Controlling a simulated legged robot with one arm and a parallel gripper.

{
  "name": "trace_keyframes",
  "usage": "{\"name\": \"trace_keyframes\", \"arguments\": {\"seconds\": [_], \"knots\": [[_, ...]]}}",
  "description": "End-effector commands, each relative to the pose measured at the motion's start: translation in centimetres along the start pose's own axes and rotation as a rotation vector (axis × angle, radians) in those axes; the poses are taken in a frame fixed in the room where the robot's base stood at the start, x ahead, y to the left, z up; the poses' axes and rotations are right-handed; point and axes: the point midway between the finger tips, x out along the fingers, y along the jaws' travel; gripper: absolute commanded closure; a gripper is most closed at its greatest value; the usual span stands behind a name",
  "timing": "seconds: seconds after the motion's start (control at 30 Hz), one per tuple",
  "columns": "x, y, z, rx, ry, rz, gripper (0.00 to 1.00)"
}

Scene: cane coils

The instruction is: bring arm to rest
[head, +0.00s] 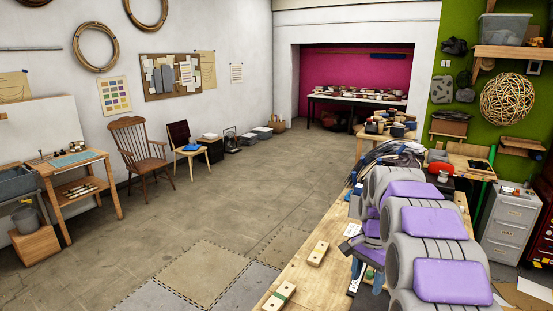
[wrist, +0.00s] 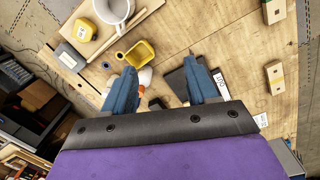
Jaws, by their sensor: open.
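My arm (head: 428,222), grey with purple pads, reaches in from the lower right of the head view over the workbench (head: 299,272). My gripper (head: 366,272) points down over the bench, partly hidden by the arm. In the wrist view my gripper (wrist: 163,68) shows two blue fingers spread apart with nothing held between them. Below and around the fingers lie a yellow cup-like piece (wrist: 137,54) and a flat dark object (wrist: 176,84). A white and orange item is partly hidden behind the left finger.
Wooden blocks with holes lie on the bench (head: 318,253) (head: 279,297). A white mug (wrist: 115,10), a yellow box-like item (wrist: 84,29) and a grey block (wrist: 70,57) also lie there. A filing cabinet (head: 507,226) stands at right. The floor (head: 230,215) left of the bench is clear.

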Motion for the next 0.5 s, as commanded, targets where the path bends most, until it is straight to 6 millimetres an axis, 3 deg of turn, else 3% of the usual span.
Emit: {"name": "trace_keyframes", "arguments": {"seconds": [0.2, 0.5], "knots": [[-0.5, 3.6, 6.1, -0.172, -0.006, 0.010, 0.42], [0.7, 9.5, 14.2, -0.408, -0.021, 0.027, 0.42]]}}
